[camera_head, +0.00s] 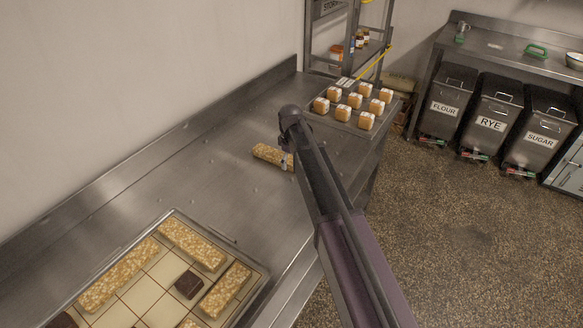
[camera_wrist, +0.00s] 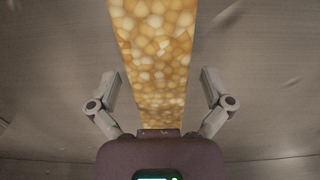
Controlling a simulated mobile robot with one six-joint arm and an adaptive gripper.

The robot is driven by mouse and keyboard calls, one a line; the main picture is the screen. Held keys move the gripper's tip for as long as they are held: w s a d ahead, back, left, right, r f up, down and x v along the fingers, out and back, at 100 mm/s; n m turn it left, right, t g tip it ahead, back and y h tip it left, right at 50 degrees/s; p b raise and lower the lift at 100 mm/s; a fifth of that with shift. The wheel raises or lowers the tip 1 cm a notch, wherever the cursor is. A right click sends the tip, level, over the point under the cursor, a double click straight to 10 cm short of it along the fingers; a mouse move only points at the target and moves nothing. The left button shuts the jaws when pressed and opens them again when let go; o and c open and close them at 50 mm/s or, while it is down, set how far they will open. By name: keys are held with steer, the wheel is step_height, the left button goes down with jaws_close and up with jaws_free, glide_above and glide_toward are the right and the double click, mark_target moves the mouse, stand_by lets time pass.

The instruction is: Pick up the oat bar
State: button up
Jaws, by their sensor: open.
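A golden, grainy oat bar (camera_head: 268,154) lies alone on the steel counter. My arm hides part of its right end in the head view. In the wrist view the oat bar (camera_wrist: 158,60) runs from the top edge down between my fingers. My gripper (camera_wrist: 160,78) is open, with one finger on each side of the bar and a visible gap on both sides. Other oat bars (camera_head: 192,245) lie on a gridded tray (camera_head: 150,293) at the lower left, with dark square pieces (camera_head: 188,285) among them.
A tray of small orange-and-white cakes (camera_head: 355,101) stands at the counter's far end by a rack (camera_head: 309,45). The steel counter (camera_head: 215,180) is clear around the lone bar. Bins marked flour (camera_head: 445,108), rye (camera_head: 490,124) and sugar (camera_head: 541,140) stand under another bench across the floor.

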mark_target(290, 160)
steer(key=shift+f, duration=0.1)
stand_by(0.5)
steer(key=c, duration=1.3)
steer(key=shift+o, duration=0.2)
steer(key=shift+r, duration=0.2)
step_height(290, 160, up, 4)
steer(key=p, duration=0.4)
steer(key=shift+f, duration=0.15)
steer(key=s, duration=1)
steer(key=s+r+p, duration=0.1)
steer(key=s, duration=0.5)
steer(key=shift+d, duration=0.1)
